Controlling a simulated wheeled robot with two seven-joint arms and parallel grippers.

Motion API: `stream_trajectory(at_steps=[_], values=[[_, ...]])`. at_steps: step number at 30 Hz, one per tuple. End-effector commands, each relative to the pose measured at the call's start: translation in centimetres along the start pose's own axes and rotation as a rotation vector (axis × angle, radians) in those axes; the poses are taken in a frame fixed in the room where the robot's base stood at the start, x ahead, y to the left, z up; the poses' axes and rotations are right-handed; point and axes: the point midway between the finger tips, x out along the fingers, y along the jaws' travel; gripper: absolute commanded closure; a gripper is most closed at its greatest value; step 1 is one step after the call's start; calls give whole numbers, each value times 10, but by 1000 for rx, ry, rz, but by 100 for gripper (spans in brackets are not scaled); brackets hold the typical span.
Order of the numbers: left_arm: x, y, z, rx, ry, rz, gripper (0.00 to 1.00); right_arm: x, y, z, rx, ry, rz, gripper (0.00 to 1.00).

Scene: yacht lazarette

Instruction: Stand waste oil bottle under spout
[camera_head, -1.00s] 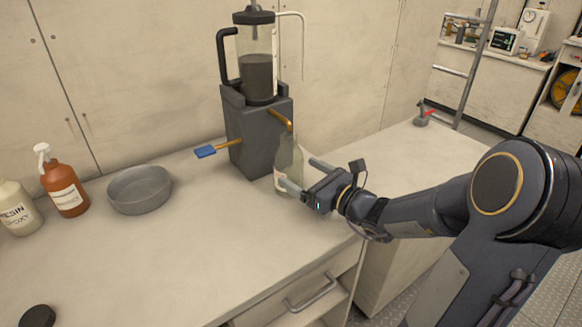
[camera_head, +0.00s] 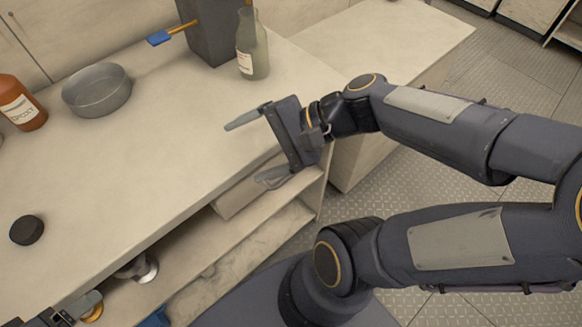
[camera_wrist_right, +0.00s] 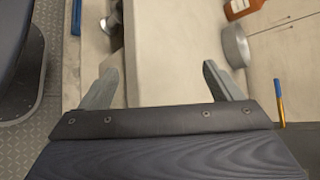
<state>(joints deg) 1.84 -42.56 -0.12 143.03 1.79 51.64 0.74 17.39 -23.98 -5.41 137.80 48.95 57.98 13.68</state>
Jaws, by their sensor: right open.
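The waste oil bottle (camera_head: 253,52), greenish glass with a pale label, stands upright on the counter against the dark dispenser block (camera_head: 214,30). My right gripper (camera_head: 243,153) is open and empty at the counter's front edge, apart from the bottle and nearer to me. Its spread fingers (camera_wrist_right: 158,70) also show in the right wrist view, with nothing between them. A dark part at the lower left corner may be my left gripper, mostly cut off.
A blue-handled lever (camera_head: 160,38) juts left from the block. A grey round pan (camera_head: 97,90) and an orange bottle (camera_head: 20,102) stand at the left. A black round cap (camera_head: 27,230) lies nearer. An open shelf (camera_head: 215,250) lies below; mid-counter is clear.

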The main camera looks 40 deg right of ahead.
Motion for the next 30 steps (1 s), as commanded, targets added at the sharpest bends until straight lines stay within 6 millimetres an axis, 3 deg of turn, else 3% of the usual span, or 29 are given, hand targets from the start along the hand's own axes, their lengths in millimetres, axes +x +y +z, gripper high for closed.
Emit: stream_trajectory(at_steps=[1,4,6,10,14,23,26,30], values=[[0,0,0,0,0,0,29,-1,17,11,-189,25,90,15],[0,0,0,0,0,0,29,-8,49,13,-550,93,268,15],[0,0,0,0,0,0,29,-16,61,8,-758,140,364,15],[0,0,0,0,0,0,29,-28,71,-2,-1011,208,478,15],[0,0,0,0,0,0,29,-33,73,-7,-1105,236,524,15],[-2,1,-1,0,0,0,29,-35,71,-7,-1108,237,529,15],[-13,6,-6,0,0,0,29,-41,62,0,-1106,237,528,15],[-44,20,-22,0,0,0,29,-59,34,17,-1105,237,528,15]])
